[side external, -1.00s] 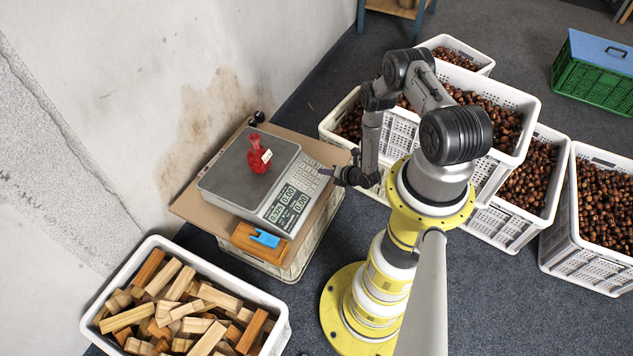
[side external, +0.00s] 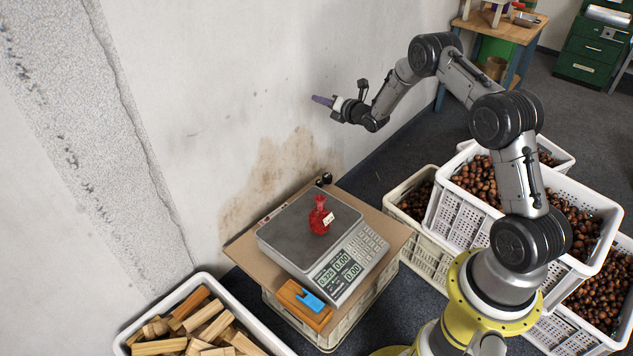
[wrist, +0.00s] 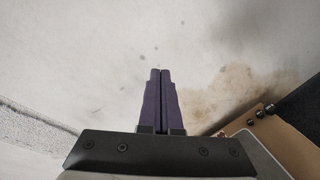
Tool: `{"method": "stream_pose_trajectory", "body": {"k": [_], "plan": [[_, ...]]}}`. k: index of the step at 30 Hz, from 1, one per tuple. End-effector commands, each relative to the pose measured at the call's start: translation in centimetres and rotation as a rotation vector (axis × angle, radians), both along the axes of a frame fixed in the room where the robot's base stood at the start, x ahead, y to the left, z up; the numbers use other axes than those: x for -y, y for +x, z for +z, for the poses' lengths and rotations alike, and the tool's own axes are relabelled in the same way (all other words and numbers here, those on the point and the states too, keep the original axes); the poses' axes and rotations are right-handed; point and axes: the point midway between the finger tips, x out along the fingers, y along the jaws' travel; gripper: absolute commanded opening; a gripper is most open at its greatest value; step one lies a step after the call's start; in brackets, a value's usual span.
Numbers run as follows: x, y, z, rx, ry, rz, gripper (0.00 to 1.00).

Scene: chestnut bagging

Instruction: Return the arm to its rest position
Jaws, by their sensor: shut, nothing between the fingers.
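My gripper (side external: 322,101) is raised high in the side external view, well above and behind the scale, and points left toward the wall. In the wrist view its two purple fingers (wrist: 160,72) lie side by side, shut and empty, with the wall beyond them. A red net bag with a white tag (side external: 320,217) stands tied at the neck on the pan of the scale (side external: 284,232). The gripper is far from the bag and touches nothing.
The scale stands on a cardboard sheet (side external: 241,251) over a crate. A wooden block with a blue piece (side external: 312,300) lies in front. White crates of chestnuts (side external: 450,214) stand at the right, a crate of wood blocks (side external: 207,280) at lower left. The wall (side external: 230,80) is close to the gripper.

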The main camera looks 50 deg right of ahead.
Motion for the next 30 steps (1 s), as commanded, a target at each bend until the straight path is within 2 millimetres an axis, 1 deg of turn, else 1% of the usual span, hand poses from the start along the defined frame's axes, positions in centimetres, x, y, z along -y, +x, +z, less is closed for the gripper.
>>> {"method": "stream_pose_trajectory", "body": {"k": [1, 2, 3, 5, 6, 8, 9, 11, 12, 14, 16, 17, 18, 20, 21, 23, 24, 26, 27, 29, 30], "plan": [[-1.4, 0.6, 3.9, 0.021, 0.015, 0.006, 0.00], [-2.1, 0.8, 5.9, 0.027, 0.031, 0.007, 0.00], [-3.2, 0.9, 8.5, 0.037, 0.055, 0.005, 0.00], [-4.8, 0.8, 12.3, 0.047, 0.097, 0.003, 0.00], [-6.1, 0.5, 14.7, 0.053, 0.129, 0.001, 0.00], [-7.8, -0.3, 18.1, 0.062, 0.183, -0.005, 0.00], [-8.9, -1.0, 20.3, 0.066, 0.221, -0.010, 0.00], [-10.7, -2.3, 23.4, 0.071, 0.285, -0.018, 0.00], [-11.9, -3.4, 25.2, 0.073, 0.331, -0.025, 0.00], [-13.6, -5.3, 27.8, 0.074, 0.402, -0.036, 0.00], [-15.5, -7.8, 30.4, 0.072, 0.495, -0.052, 0.00], [-16.3, -9.0, 31.3, 0.070, 0.538, -0.060, 0.00], [-17.3, -10.7, 32.5, 0.067, 0.597, -0.071, 0.00], [-18.7, -13.4, 33.8, 0.057, 0.688, -0.092, 0.00], [-19.6, -15.3, 34.5, 0.049, 0.754, -0.108, 0.00], [-20.8, -18.3, 35.0, 0.032, 0.856, -0.137, 0.00], [-21.5, -20.4, 35.2, 0.019, 0.929, -0.159, 0.00], [-22.5, -23.7, 35.1, -0.005, 1.043, -0.200, 0.00], [-23.1, -25.9, 34.6, -0.026, 1.121, -0.234, 0.00], [-23.8, -29.3, 33.6, -0.060, 1.243, -0.294, 0.00], [-24.2, -31.5, 32.6, -0.087, 1.327, -0.346, 0.00]]}}
